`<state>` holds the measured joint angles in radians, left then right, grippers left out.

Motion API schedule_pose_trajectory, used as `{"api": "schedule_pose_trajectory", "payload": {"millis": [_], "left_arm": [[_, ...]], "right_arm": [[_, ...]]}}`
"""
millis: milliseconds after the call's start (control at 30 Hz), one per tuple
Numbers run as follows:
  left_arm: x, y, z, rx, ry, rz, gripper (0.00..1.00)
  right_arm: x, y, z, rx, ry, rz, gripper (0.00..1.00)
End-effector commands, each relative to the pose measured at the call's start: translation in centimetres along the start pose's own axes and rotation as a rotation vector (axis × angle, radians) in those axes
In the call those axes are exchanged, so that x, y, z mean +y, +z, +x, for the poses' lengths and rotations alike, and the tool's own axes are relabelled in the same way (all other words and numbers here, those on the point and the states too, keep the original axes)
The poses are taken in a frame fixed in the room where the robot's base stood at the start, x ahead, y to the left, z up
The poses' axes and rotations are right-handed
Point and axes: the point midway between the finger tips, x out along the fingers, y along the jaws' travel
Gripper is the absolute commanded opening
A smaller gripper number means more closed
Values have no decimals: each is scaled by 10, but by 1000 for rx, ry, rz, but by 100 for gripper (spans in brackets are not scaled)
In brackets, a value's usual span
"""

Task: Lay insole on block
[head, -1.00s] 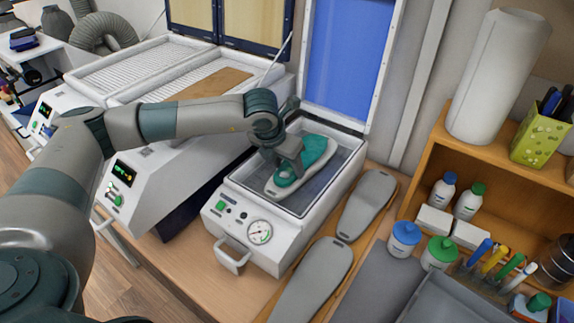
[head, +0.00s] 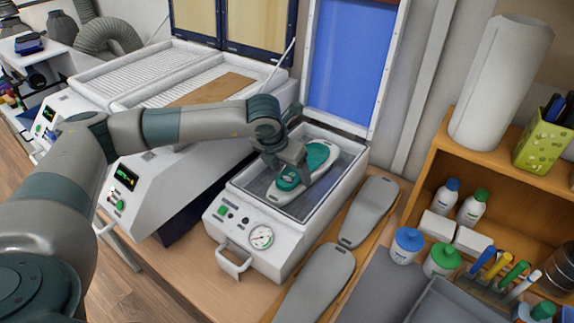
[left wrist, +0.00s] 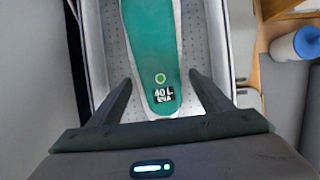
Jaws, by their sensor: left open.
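The teal insole (head: 318,155) lies along the pale grey block inside the open white press box (head: 342,196). In the left wrist view the insole (left wrist: 150,45) shows its heel end with a printed label, lined up lengthwise over the block, whose pale edge shows beside it. My left gripper (head: 291,178) is open at the heel end, pointing down. In the wrist view its fingers stand on either side of the insole, apart from it. They cover part of it in the head view. My right gripper is out of view.
The blue-lined lid (head: 348,65) stands open behind the box. Two grey blocks (head: 368,212) lie on the bench to its right. Blue-capped (head: 406,243) and green-capped jars stand further right, by a wooden shelf (head: 440,170). A large white machine (head: 160,165) stands left.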

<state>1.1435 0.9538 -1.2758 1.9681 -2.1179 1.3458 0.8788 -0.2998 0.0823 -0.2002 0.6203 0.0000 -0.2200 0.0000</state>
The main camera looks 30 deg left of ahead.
Motion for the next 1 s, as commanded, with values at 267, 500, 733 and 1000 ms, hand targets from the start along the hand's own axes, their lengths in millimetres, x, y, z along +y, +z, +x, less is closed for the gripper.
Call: {"api": "schedule_pose_trajectory", "payload": {"millis": [267,500,733,1000], "left_arm": [[0,0,-14,-3,-1,-1,72],[0,0,-52,-6,-1,0,72],[0,0,-99,-7,0,0,72],[0,0,-149,-5,0,0,72]], "right_arm": [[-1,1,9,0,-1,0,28],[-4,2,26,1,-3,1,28],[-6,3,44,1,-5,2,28],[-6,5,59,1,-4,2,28]]}}
